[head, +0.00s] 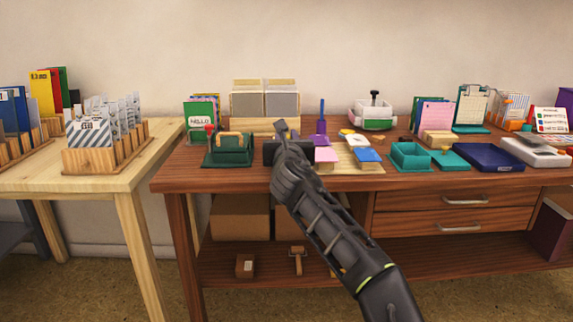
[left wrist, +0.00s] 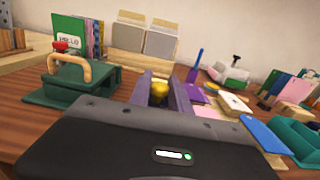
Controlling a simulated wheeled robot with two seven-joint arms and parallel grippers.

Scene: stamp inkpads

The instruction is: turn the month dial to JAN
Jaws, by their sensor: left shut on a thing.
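My left gripper (left wrist: 161,80) is shut on a small yellow, brass-like knob (left wrist: 159,94) in the left wrist view; its two purple-grey fingers stand on either side of it. The knob may be the month dial, but no month lettering is readable. My right gripper is in neither view.
A green press (head: 229,149) with a wooden handle and red knob stands just left of the gripper. Pink and blue pads (head: 369,155), a purple stand (head: 321,125) and a teal tray (head: 409,156) lie to the right. Card holders (head: 265,101) stand behind.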

